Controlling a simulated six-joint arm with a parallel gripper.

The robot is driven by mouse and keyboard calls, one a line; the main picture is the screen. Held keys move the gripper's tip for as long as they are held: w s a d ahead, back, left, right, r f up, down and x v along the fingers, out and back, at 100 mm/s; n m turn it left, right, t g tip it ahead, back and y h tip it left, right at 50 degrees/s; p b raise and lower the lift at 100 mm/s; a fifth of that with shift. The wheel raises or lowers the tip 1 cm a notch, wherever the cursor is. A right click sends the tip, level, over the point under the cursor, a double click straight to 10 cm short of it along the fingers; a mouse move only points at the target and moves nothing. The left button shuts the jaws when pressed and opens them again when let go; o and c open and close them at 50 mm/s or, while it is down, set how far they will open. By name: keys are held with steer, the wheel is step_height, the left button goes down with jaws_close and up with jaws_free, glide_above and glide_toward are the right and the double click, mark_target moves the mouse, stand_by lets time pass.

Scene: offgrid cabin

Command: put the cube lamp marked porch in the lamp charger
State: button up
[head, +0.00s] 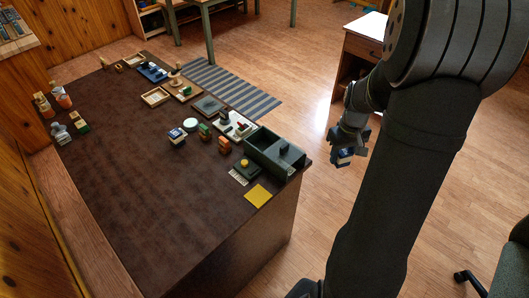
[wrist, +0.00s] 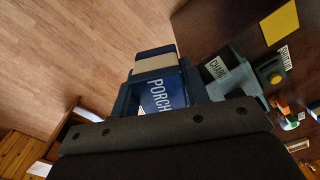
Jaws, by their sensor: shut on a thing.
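The cube lamp marked porch (wrist: 160,93) is blue and cream, with white PORCH lettering facing the wrist camera. My gripper (head: 346,147) is shut on it. In the head view the held lamp (head: 344,158) hangs over the floor, right of the table and apart from it. The lamp charger (head: 262,158) is a dark green box at the table's right end, left of my gripper. In the wrist view the charger (wrist: 240,80) shows a partly hidden label beginning CHAR, right of the lamp. Part of the charger is behind my gripper.
A yellow-button box (head: 244,166) and a yellow sheet (head: 258,195) lie near the charger. Another blue-and-white block (head: 176,137), a green block (head: 205,131) and an orange block (head: 224,145) stand left of it. The table's front (head: 150,220) is clear. A wooden cabinet (head: 359,48) stands behind my arm.

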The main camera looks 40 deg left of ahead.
steer(key=w+d+r+m, duration=0.3)
steer(key=w+d+m, duration=0.3)
steer(key=w+d, duration=0.8)
steer(key=n, duration=1.2)
glide_above(263, 144)
steer(key=s+d, duration=0.2)
steer(key=d, duration=0.1)
steer(key=f, duration=1.1)
steer(key=shift+s+a+f, duration=0.15)
steer(key=shift+s+f, duration=0.05)
steer(key=shift+f, duration=2.45)
